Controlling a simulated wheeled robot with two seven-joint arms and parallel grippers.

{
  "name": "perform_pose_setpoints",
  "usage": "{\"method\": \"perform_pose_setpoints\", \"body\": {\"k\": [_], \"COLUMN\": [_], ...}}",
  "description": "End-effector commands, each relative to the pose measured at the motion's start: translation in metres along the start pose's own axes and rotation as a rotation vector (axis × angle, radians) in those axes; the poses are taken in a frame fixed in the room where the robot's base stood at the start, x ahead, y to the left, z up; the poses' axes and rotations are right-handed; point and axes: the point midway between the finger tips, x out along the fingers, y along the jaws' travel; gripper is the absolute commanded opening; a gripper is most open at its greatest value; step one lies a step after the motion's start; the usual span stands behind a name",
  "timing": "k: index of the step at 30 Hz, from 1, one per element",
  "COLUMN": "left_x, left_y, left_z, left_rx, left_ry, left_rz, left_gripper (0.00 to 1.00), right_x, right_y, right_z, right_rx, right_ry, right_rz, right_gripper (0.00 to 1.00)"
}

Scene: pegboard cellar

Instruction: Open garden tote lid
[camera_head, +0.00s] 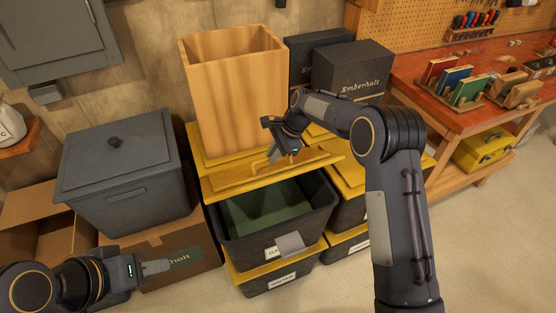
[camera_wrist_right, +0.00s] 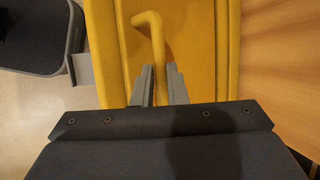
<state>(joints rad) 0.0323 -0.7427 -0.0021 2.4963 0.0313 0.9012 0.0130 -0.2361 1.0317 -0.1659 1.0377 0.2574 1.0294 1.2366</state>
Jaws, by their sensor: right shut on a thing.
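The garden tote (camera_head: 270,240) is a dark bin at the centre, its label partly hidden by a grey latch plate (camera_head: 290,244). Its yellow lid (camera_head: 225,184) is raised toward the back, leaving the front of the tote open with a dark green interior showing. My right gripper (camera_head: 284,156) is shut on the lid's yellow handle (camera_head: 262,163). In the right wrist view the handle (camera_wrist_right: 150,30) runs down between the fingers (camera_wrist_right: 158,88). My left gripper (camera_head: 155,267) is low at the left, away from the tote, in front of a cardboard box; its finger gap cannot be made out.
A tall wooden bin (camera_head: 235,100) stands right behind the lid. Black boxes (camera_head: 350,70) are behind right. A grey lidded bin (camera_head: 122,170) and cardboard box (camera_head: 165,250) are at left. Another yellow-lidded tote (camera_head: 350,178) adjoins at right. A red workbench (camera_head: 430,85) stands farther right; floor in front is clear.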

Motion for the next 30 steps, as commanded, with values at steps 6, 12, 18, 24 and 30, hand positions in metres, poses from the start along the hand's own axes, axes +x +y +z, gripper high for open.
{"method": "perform_pose_setpoints", "body": {"k": [6,12,18,24,30], "left_x": [-0.0033,-0.0029,-0.0029,-0.0033,-0.0033], "left_y": [0.0015,0.0013,0.0013,0.0015,0.0015], "left_z": [-0.0016,-0.0014,-0.0014,-0.0016,-0.0016], "left_rx": [0.000,0.000,0.000,0.000,0.000], "left_ry": [0.000,0.000,0.000,0.000,0.000], "left_rz": [0.000,0.000,0.000,0.000,0.000], "left_gripper": [0.36,0.36,0.36,0.36,0.36], "right_x": [0.0020,0.0027,0.0031,0.0010,-0.0015], "right_y": [-0.0079,-0.0075,-0.0071,-0.0072,-0.0073], "right_z": [-0.0011,-0.0017,-0.0020,-0.0013,-0.0008], "right_rx": [-0.002,-0.001,-0.001,0.000,0.000], "right_ry": [0.006,0.006,0.007,0.006,0.005], "right_rz": [-0.007,-0.005,-0.004,-0.004,-0.004], "right_gripper": [0.00,0.00,0.20,0.34,0.34]}}
